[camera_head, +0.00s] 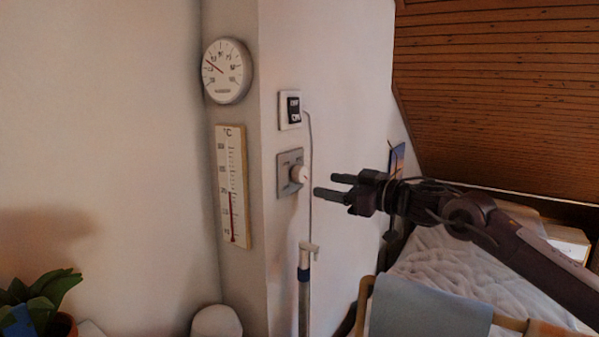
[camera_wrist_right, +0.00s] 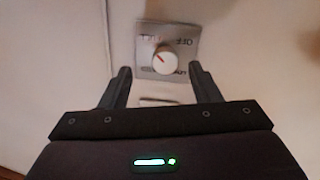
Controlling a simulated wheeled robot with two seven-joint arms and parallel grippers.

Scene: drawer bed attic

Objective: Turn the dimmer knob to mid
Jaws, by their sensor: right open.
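The dimmer knob (camera_head: 299,174) is a round white knob on a grey wall plate (camera_head: 284,181). In the right wrist view the knob (camera_wrist_right: 166,60) shows a red pointer line, and the plate (camera_wrist_right: 190,32) carries lettering that includes "OFF". The pointer slants toward the upper left in that view. My right gripper (camera_head: 325,184) is open and empty, to the right of the knob and apart from it. In the right wrist view its two fingers (camera_wrist_right: 160,82) stand on either side below the knob. My left gripper is not in view.
A round dial (camera_head: 227,71) and a thermometer (camera_head: 233,187) hang to the left. A bed (camera_head: 440,262) and a rail with blue cloth (camera_head: 428,308) are at the lower right.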

